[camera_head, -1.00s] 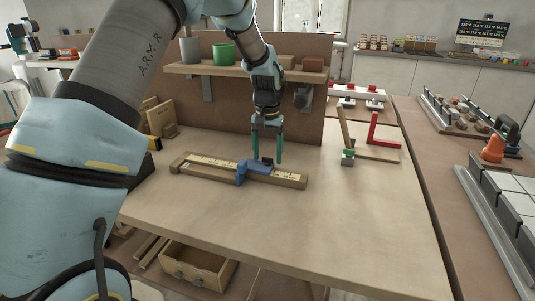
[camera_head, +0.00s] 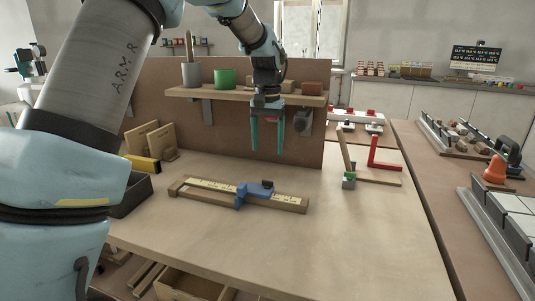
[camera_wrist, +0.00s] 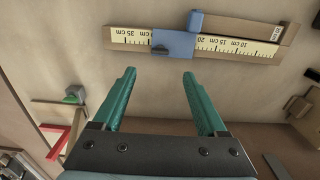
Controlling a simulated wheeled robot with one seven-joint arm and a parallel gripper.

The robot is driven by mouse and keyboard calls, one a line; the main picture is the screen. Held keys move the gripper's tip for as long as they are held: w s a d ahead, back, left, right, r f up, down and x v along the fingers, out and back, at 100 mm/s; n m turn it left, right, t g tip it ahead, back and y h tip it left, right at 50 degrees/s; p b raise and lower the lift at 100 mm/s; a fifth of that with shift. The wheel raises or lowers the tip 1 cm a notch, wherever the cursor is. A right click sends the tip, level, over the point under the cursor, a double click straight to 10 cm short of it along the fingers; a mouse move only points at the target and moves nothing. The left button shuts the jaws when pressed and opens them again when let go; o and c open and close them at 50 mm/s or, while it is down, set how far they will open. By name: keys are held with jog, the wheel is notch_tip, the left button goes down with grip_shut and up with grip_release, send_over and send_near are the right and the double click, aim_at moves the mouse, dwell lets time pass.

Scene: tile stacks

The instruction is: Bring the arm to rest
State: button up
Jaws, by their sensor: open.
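My gripper (camera_head: 267,134) hangs in the air above the back of the workbench, in front of the brown back panel and just below shelf height. Its two teal fingers point down, apart and empty. They also show in the wrist view (camera_wrist: 158,88), with nothing between them. A wooden measuring rail (camera_head: 215,186) with a yellow centimetre scale lies on the bench below the gripper. A blue slider (camera_head: 241,196) sits on the rail. Both also show in the wrist view, the slider (camera_wrist: 174,45) beyond the fingertips.
A shelf (camera_head: 185,94) on the panel holds a grey cup (camera_head: 191,75), a green cup (camera_head: 225,78) and small blocks. A red L-shaped piece (camera_head: 376,155) lies at the bench's right. A dark tray (camera_head: 133,194) stands at the left. The front of the bench is clear.

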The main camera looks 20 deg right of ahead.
dwell(0.4)
jog(key=s+a+f+n, duration=0.15)
jog(key=a+n, duration=0.25)
jog(key=a, duration=1.9)
jog(key=s+a+f+n+t, duration=0.1)
jog(key=s+a+f+n, duration=0.2)
jog(key=s+a, duration=0.6)
jog(key=a+f, duration=0.1)
jog(key=a, duration=0.3)
jog(key=shift+s+a+t+p, duration=0.3)
jog(key=shift+s+a, duration=0.05)
